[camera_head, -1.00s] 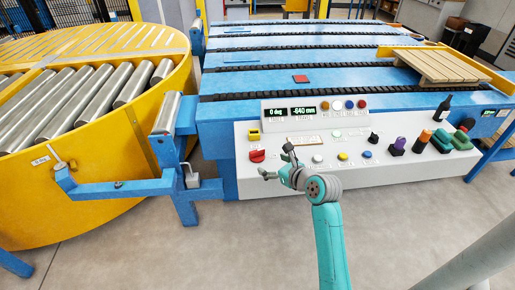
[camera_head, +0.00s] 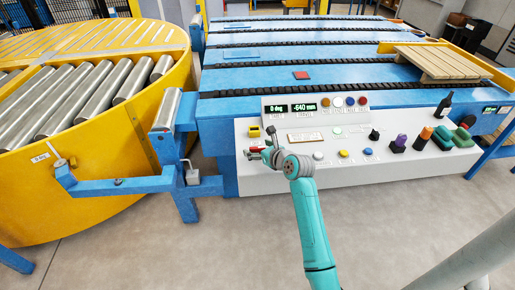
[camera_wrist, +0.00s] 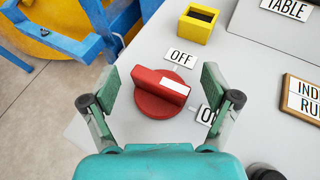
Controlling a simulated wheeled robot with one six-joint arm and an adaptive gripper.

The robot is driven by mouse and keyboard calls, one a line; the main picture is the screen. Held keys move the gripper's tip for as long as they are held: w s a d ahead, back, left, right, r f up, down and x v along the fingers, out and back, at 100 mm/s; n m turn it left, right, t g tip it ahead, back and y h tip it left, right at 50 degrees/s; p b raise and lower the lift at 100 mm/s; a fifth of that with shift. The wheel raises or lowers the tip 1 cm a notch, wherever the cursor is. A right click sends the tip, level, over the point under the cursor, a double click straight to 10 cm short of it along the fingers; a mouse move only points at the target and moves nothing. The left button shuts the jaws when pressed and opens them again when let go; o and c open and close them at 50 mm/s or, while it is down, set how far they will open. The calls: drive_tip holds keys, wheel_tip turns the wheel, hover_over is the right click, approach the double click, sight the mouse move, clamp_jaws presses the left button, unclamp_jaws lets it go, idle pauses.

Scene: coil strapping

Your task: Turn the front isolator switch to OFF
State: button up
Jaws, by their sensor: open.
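The front isolator switch is a red rotary knob (camera_wrist: 158,92) on the grey sloped panel (camera_wrist: 235,100), in the middle of the wrist view. Its raised bar points toward the right, between the OFF label (camera_wrist: 181,58) above and the partly hidden ON label (camera_wrist: 207,114) at right, nearer the latter. My gripper (camera_wrist: 160,84) is open, with one finger on each side of the knob and gaps visible between. In the head view my gripper (camera_head: 262,150) is at the panel's left end and mostly covers the red knob.
A yellow box-shaped part (camera_wrist: 198,22) sits above the OFF label. A blue bracket arm (camera_head: 120,186) and the yellow roller turntable (camera_head: 95,205) stand at left. Floor in front is clear.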

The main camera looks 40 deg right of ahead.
drive_tip(key=shift+w, duration=0.15)
drive_tip(key=c, duration=1.2)
drive_tip(key=shift+f, duration=0.1)
idle(0.5)
drive_tip(key=o, duration=1.2)
drive_tip(key=v, duration=1.2)
